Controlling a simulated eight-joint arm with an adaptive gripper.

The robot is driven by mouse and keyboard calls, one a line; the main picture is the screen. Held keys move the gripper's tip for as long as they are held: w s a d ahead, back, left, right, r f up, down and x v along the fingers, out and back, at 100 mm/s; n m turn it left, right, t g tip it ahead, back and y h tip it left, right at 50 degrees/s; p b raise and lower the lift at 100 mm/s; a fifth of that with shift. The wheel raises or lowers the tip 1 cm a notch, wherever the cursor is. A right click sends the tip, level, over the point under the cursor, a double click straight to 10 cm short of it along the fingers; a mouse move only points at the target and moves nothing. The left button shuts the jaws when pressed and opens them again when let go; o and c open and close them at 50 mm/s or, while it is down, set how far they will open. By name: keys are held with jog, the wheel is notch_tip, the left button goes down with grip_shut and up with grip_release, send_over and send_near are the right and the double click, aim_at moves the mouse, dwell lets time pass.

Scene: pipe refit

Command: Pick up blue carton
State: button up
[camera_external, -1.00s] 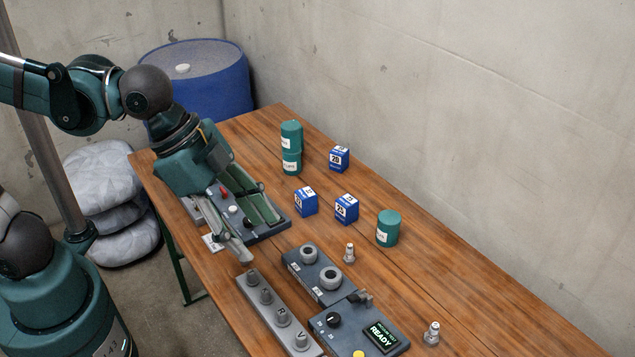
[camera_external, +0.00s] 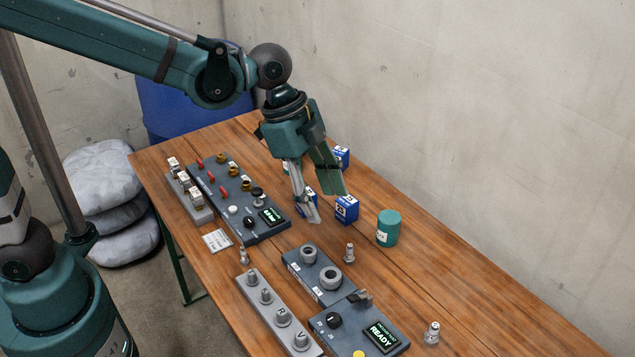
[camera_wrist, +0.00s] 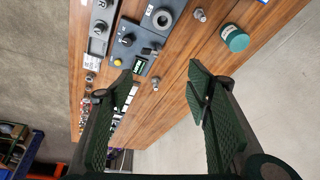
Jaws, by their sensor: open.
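Three blue cartons with white labels are on the wooden table in the external view. One blue carton (camera_external: 347,209) stands just right of my gripper (camera_external: 326,206). A second blue carton (camera_external: 309,194) is largely hidden behind the fingers. A third blue carton (camera_external: 343,154) sits farther back, its lower left part covered by a finger. My gripper is open and points down above or beside the two nearer cartons; I cannot tell its exact height. In the wrist view my open gripper (camera_wrist: 160,88) shows nothing held between its fingers.
A teal canister (camera_external: 388,228) stands right of the cartons. Teal canisters behind my gripper are mostly hidden. Metal fittings, one of them (camera_external: 349,252), stand nearer the front. Control panels (camera_external: 262,233) and a socket block (camera_external: 318,275) fill the left and front.

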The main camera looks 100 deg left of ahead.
jog(key=w+a+f+m+h, duration=0.1)
jog(key=w+a+f, duration=0.1)
jog(key=a+f, duration=0.45)
jog(key=w+a+f+m, duration=0.1)
jog(key=a+f, duration=0.2)
jog(key=a, duration=0.7)
jog(key=m+h+b, duration=0.1)
jog(key=m, duration=0.1)
send_over(345, 198)
jog(key=s, duration=0.1)
jog(key=shift+g, duration=0.3)
notch_tip(345, 198, down, 11)
jog(key=shift+a, duration=0.15)
jog(key=shift+s+a+f, duration=0.25)
jog(key=shift+a+f, duration=0.15)
jog(key=shift+a, duration=0.05)
jog(key=shift+f, duration=0.1)
jog(key=shift+x, duration=1.15)
jog(key=shift+w+d+f, duration=0.1)
jog(key=shift+d+f, duration=0.05)
jog(key=shift+b+x, duration=0.75)
jog(key=shift+x, duration=1.65)
jog(key=shift+d, duration=0.1)
